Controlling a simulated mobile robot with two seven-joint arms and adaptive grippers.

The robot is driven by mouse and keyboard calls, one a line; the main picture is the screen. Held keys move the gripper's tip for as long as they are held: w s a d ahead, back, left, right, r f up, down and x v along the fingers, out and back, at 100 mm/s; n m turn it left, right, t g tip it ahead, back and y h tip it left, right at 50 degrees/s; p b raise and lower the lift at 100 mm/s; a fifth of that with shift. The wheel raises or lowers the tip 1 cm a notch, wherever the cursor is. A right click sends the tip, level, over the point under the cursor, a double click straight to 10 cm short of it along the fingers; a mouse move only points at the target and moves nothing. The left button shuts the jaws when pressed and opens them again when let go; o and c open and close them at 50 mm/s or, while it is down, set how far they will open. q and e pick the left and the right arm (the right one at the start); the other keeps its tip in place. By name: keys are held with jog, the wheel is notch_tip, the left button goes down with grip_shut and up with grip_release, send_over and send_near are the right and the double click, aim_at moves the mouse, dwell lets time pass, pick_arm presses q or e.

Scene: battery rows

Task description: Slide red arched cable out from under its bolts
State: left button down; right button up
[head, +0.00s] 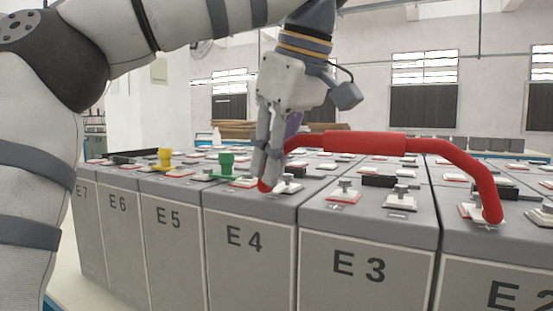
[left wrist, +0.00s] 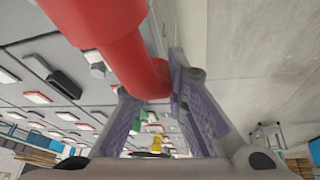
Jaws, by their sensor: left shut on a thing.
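The red arched cable (head: 365,143) spans from battery E4 (head: 245,240) over E3 to E2. Its right end comes down at a terminal pad (head: 470,210) on E2; whether that end lies under the bolt there is not clear. Its left end is low over E4's top, partly hidden by my left gripper (head: 266,172). That gripper points down and is shut on the cable near its left end. In the left wrist view the cable (left wrist: 130,55) runs from the top left in to the fingers (left wrist: 155,115). My right gripper is not in view.
Batteries stand in close rows, with bolts and pads on their tops. A green post (head: 226,163) and a yellow post (head: 165,158) stand to the left of my gripper. An E3 bolt (head: 345,187) stands under the arch. Above the batteries there is free room.

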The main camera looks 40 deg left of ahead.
pick_arm(q)
jog(key=shift+s, duration=0.2)
jog(key=shift+f, duration=0.15)
dwell(0.3)
jog(key=shift+f, duration=0.25)
jog(key=c, duration=1.5)
grip_release()
